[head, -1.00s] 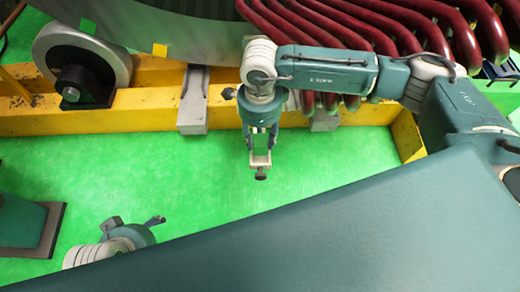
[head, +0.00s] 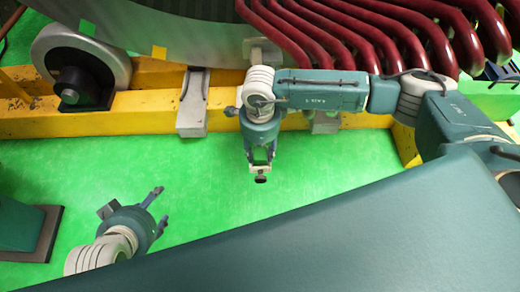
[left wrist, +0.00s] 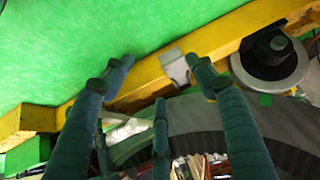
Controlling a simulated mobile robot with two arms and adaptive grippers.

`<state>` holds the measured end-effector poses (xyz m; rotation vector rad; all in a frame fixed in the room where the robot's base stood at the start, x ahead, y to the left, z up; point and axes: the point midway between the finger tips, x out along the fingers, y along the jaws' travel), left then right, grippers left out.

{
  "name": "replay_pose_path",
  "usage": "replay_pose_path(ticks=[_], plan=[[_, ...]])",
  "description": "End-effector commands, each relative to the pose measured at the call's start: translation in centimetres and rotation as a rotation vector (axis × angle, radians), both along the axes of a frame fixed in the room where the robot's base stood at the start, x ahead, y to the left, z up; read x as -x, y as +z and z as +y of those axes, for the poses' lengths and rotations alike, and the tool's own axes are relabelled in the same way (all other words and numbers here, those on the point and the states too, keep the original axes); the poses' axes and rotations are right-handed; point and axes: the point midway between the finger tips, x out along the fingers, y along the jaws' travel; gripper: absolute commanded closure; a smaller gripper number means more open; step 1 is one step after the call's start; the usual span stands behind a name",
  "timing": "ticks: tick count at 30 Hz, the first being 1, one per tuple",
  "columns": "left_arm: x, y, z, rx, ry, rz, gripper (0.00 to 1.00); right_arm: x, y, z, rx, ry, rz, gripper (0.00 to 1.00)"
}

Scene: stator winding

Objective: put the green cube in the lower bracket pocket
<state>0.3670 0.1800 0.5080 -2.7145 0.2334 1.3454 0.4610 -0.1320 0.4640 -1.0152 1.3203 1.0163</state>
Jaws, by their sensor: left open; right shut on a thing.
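A small green square (head: 88,27), possibly the green cube, shows at the lower rim of the grey stator at the upper left. It also shows in the left wrist view (left wrist: 265,100). Grey brackets sit on the yellow beam, one left of centre (head: 193,105) and one partly behind my right arm (head: 325,121); I cannot make out a pocket. My left gripper (head: 158,207) is open and empty above the green floor, and its spread fingers show in the left wrist view (left wrist: 161,68). My right gripper (head: 260,165) points down, shut on a small part I cannot identify.
A yellow square (head: 159,53) is on the stator rim. A roller wheel (head: 75,65) stands at the left on the yellow beam (head: 100,118). Dark red coil bars (head: 350,30) hang at the upper right. The green floor (head: 340,165) is clear in the middle.

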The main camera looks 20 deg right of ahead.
Motion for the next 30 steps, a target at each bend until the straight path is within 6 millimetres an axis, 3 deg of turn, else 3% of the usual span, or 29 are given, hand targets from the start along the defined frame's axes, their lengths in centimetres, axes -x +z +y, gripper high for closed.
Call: replay_pose_path(ticks=[9, 10, 12, 24, 30], plan=[[-0.7, 0.4, -0.3, 0.007, -0.003, -0.033, 0.43, 0.0, -0.2, 0.0, 0.0, 0.0, -0.001, 0.88], [-0.8, 0.4, -0.3, 0.008, -0.003, -0.036, 0.43, 0.0, -0.2, 0.0, 0.0, 0.0, 0.0, 0.58], [-0.8, 0.5, -0.3, 0.009, -0.004, -0.037, 0.43, 0.0, -0.2, 0.0, 0.0, -0.001, 0.0, 0.44], [-0.6, 0.5, -0.3, 0.007, -0.003, -0.027, 0.43, 0.0, 0.0, 0.0, 0.0, -0.001, 0.0, 0.43], [2.6, -1.0, 0.9, -0.024, 0.01, 0.111, 0.43, -0.2, 2.3, 0.0, -0.001, 0.0, -0.004, 0.43]])
